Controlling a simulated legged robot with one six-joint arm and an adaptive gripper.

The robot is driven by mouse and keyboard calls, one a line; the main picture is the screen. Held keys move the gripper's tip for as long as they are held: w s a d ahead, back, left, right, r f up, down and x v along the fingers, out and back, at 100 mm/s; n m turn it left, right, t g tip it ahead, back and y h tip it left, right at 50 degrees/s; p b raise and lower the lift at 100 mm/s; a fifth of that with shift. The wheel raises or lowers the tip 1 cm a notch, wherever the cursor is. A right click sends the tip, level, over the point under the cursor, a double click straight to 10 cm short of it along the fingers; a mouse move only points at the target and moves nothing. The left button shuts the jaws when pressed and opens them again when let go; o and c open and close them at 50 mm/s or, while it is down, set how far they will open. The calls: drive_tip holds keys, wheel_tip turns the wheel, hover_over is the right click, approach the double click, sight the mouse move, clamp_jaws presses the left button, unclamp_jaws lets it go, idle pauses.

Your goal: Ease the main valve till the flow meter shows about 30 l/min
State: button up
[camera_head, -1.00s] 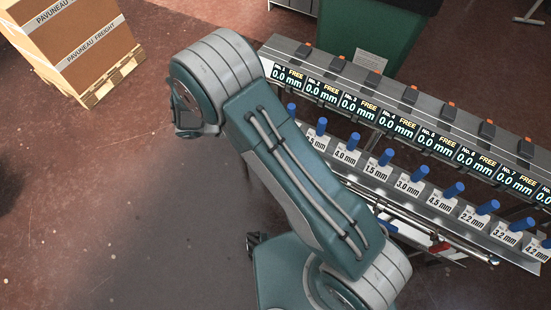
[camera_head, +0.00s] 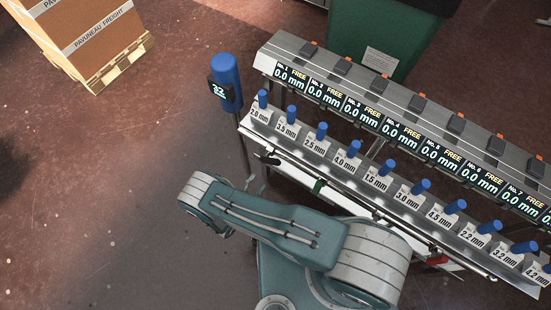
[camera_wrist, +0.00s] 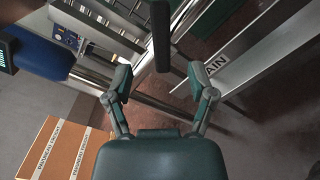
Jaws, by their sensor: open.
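My gripper (camera_wrist: 159,76) is open in the wrist view, with one finger on each side and nothing held. A dark bar (camera_wrist: 160,35), possibly the valve's handle, runs down from the top edge. Its end shows between the fingertips; I cannot tell its depth or whether it is touched. A grey plate (camera_wrist: 228,55) at right shows the letters "AIN". A blue post-top unit with a lit display (camera_head: 224,82) stands left of the bench in the head view. Its two digits are too small to read surely. My gripper is mostly hidden behind my arm there.
A grey bench with a row of lit displays (camera_head: 385,132) and blue knobs on a labelled rail (camera_head: 380,187) runs along the right. A green bin (camera_head: 385,35) stands behind. A carton (camera_head: 90,35) on a pallet is far left.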

sight(272, 164)
drive_tip(key=x, duration=1)
drive_tip(key=shift+w+d+f, duration=0.15)
drive_tip(key=shift+w+f, duration=0.05)
drive_tip(key=shift+w, duration=0.05)
drive_tip(key=shift+c, duration=0.3)
clamp_jaws()
